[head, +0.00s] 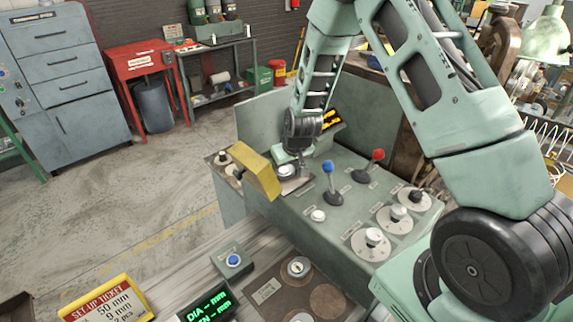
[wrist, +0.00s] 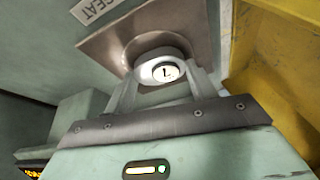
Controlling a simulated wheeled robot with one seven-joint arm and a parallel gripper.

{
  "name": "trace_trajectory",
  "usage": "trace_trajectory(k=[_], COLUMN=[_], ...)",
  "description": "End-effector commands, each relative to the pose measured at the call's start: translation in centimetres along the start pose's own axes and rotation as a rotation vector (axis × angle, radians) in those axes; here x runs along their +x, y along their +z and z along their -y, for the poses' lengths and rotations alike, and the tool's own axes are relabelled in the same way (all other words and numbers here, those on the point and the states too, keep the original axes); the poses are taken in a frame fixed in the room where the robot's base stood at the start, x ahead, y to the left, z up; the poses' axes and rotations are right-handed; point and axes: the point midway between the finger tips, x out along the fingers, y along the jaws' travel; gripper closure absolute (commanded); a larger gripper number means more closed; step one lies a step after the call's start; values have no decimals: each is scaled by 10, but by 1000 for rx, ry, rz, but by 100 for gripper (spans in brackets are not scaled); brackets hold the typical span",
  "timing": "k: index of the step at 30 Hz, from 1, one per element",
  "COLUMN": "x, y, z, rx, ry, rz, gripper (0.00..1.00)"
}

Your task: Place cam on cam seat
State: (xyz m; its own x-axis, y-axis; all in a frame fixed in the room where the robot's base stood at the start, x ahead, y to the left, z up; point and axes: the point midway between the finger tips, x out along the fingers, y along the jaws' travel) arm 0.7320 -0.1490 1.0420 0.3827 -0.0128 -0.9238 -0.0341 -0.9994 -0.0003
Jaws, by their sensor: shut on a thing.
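The cam seat (wrist: 105,45) is a brownish square plate under a label ending in "SEAT" in the wrist view. The cam is over this plate, and I cannot tell whether it touches it. In the head view the gripper (head: 290,165) points down at the console's far left end, with the cam (head: 286,171) between its fingers and part of the seat plate (head: 297,186) showing.
A yellow guard (head: 256,172) stands close beside the gripper, on its left in the head view. A blue lever (head: 327,168), a red lever (head: 376,157) and several dials stand to the right. A similar round piece (head: 298,267) sits on a brown board in front.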

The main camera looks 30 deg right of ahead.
Motion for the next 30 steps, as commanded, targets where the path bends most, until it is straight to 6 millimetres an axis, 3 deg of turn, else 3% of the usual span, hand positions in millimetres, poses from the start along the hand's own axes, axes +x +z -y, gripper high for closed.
trace_trajectory(k=[8,9,11,23,30], x=[3,2,2,-3,-36], y=[1,1,1,0,-1], z=[0,0,0,0,0], rx=[0,0,0,-1,-2], ry=[0,0,0,0,0], rz=[-1,0,0,-1,-6], gripper=[76,36,22,22,22])
